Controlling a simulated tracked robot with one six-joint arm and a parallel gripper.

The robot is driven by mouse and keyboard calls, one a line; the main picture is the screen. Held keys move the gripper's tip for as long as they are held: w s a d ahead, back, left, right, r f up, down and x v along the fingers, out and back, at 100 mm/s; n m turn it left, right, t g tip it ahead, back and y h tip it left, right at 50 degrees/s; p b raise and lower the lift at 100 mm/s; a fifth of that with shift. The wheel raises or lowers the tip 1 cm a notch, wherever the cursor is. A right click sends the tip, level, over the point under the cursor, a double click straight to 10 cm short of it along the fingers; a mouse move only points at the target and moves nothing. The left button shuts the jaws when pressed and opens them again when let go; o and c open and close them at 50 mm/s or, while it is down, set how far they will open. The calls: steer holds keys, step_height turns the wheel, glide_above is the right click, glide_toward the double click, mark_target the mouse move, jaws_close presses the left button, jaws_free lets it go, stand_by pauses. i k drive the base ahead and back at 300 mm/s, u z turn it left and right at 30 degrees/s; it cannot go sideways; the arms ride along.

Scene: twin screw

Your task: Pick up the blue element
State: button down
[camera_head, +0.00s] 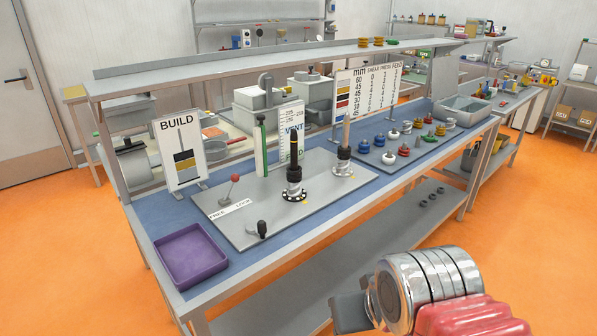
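Small spool-shaped elements stand in rows on a grey plate at the right part of the workbench. My arm, silver and red, shows at the bottom right. A grey block at its left end seems to be my gripper (350,312). It is in front of the bench, well apart from the elements. Its fingers are not clear, and no held thing shows.
A purple tray (190,255) is at the bench's front left. A grey base plate (270,205) carries two upright screw posts (293,170), a red-knobbed lever (229,187) and a black-knobbed crank (259,229). A grey bin (466,109) is at the right end. A shelf (250,62) overhangs the back.

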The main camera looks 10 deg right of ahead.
mark_target(363, 148)
steer(key=i, duration=0.95)
steer(key=u, duration=0.05)
